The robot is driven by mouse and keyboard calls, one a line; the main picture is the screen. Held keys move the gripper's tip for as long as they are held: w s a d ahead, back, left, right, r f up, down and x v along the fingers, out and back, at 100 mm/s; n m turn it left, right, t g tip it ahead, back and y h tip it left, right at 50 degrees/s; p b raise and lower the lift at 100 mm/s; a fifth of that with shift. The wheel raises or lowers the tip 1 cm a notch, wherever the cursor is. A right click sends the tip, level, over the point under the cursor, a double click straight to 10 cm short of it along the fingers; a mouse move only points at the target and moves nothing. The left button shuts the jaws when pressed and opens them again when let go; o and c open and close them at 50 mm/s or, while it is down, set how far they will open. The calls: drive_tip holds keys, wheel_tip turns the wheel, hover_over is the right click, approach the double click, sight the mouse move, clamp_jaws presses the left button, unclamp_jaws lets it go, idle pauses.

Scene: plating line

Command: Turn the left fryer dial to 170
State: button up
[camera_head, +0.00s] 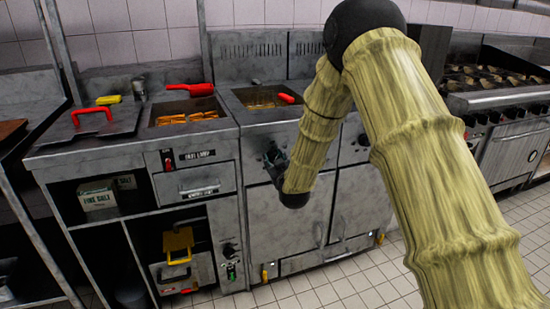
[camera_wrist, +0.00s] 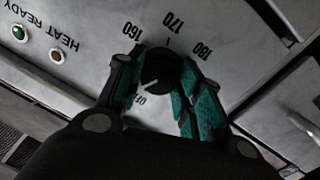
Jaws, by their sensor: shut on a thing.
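The left fryer dial (camera_wrist: 158,72) is a round black knob on the grey fryer panel (camera_wrist: 90,72). Printed marks 160 (camera_wrist: 132,30), 170 (camera_wrist: 173,24) and 180 (camera_wrist: 202,50) arc above it in the wrist view. A white line on the knob points down and left, towards a partly hidden marking, away from 170. My gripper (camera_wrist: 156,92) is shut on the dial, with one green-padded finger at each side. In the head view my gripper (camera_head: 275,160) is at the front panel below the fryer well (camera_head: 258,97), and the dial is hidden.
HEAT READY lettering and two small indicator lights (camera_wrist: 19,33) are on the panel. Another dial (camera_head: 362,140) is partly visible beyond my arm. A red-handled lid (camera_head: 90,120) and a well of fries (camera_head: 185,114) are at left. A range (camera_head: 500,100) stands at right.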

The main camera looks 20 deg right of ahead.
drive_tip(key=m, duration=0.2)
drive_tip(key=m+p, duration=0.1)
drive_tip(key=m, duration=0.3)
drive_tip(key=shift+w+d+r+y+p, duration=0.2)
drive_tip(key=shift+r+y+p, duration=0.1)
drive_tip(key=shift+y+p, duration=0.1)
drive_tip(key=m, duration=0.3)
drive_tip(key=shift+g, duration=0.3)
drive_tip(key=m+y, duration=0.1)
drive_tip(key=m, duration=0.2)
drive_tip(key=shift+d+f+m+b, duration=0.1)
drive_tip(key=shift+m+b, duration=0.2)
drive_tip(key=shift+d+f+m+y+b, duration=0.1)
drive_tip(key=shift+m+y+b, duration=0.3)
drive_tip(key=shift+m+b, duration=2.15)
drive_tip(key=shift+m+y+b, duration=0.4)
drive_tip(key=shift+m+b, duration=1.45)
drive_tip(key=shift+m, duration=1.3)
